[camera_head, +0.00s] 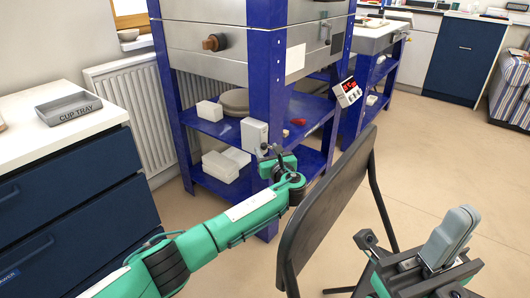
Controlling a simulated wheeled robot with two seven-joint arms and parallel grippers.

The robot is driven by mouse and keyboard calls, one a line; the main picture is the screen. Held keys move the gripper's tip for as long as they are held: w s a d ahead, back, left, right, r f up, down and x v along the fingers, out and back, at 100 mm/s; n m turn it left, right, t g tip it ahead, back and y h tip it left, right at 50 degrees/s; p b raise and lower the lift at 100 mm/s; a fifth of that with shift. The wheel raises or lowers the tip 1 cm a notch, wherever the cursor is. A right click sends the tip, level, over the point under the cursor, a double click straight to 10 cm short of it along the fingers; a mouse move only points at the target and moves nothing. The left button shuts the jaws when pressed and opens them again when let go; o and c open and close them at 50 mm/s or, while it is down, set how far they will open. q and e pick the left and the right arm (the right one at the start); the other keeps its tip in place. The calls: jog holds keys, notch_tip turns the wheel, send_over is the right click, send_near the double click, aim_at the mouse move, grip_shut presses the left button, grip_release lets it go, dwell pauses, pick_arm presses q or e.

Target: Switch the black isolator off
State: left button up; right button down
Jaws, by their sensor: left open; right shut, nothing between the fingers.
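A pale grey box (254,135) is fixed to the front blue post of the kiln stand, and it looks like the isolator's housing. A small dark part (265,148) at its lower right may be the black isolator's handle or my fingers; I cannot tell which. My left gripper (270,152) is at the box's lower right edge, open, and hides part of that area. Whether it touches the box is unclear. My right gripper (458,222) is shut and empty at the lower right, far from the box.
A dark folding chair (325,210) stands close to the right of my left arm. A controller with a red display (348,92) hangs on the stand's right side. White blocks (222,165) lie on the lower shelves.

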pick_arm(q)
jog(key=shift+b+x, duration=0.35)
jog(key=shift+x, duration=1.15)
